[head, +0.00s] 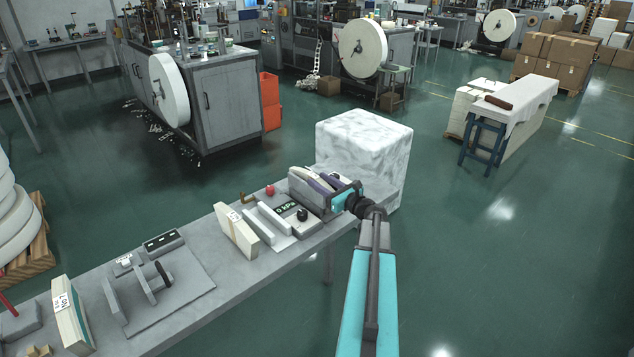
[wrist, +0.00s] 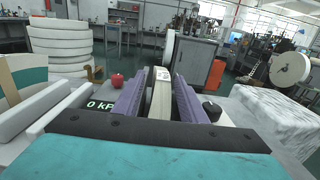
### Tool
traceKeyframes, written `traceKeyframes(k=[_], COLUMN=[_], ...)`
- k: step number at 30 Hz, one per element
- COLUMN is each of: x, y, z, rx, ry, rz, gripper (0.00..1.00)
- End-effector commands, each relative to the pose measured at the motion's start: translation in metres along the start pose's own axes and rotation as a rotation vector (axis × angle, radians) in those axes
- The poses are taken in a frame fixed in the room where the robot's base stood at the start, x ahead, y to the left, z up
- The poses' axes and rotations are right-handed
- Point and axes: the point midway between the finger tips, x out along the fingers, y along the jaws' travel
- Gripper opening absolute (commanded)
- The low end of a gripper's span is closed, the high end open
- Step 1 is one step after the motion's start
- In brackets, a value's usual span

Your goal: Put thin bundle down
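My gripper (wrist: 160,92) has its two purple fingers on either side of a thin cream bundle (wrist: 161,90), with hardly any gap showing, so it looks shut on it. In the head view, my gripper (head: 318,180) is at the far right end of the grey bench, over a grey fixture (head: 297,193). The cream bundle (head: 302,174) shows there beside the purple fingers. Its lower edge is hidden, so I cannot tell whether it touches the fixture.
A pressure display (head: 287,209) reading 0 kPa, a black knob (head: 302,214) and a red knob (head: 270,190) are close by. Labelled cream blocks (head: 236,231) (head: 72,318) stand along the bench (head: 210,297). A white marbled block (head: 362,145) is just behind the bench end.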

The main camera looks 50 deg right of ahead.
Motion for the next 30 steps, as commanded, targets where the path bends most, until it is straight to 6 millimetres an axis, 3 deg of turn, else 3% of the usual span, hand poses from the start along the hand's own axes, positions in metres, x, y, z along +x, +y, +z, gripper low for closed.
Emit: traceKeyframes(k=[18, 30], x=[-0.089, -0.103], y=[0.000, 0.000], z=[-0.001, 0.000], rx=[0.000, 0.000], ry=[0.001, 0.001], rz=[-0.003, -0.001], gripper=[0.38, 0.38])
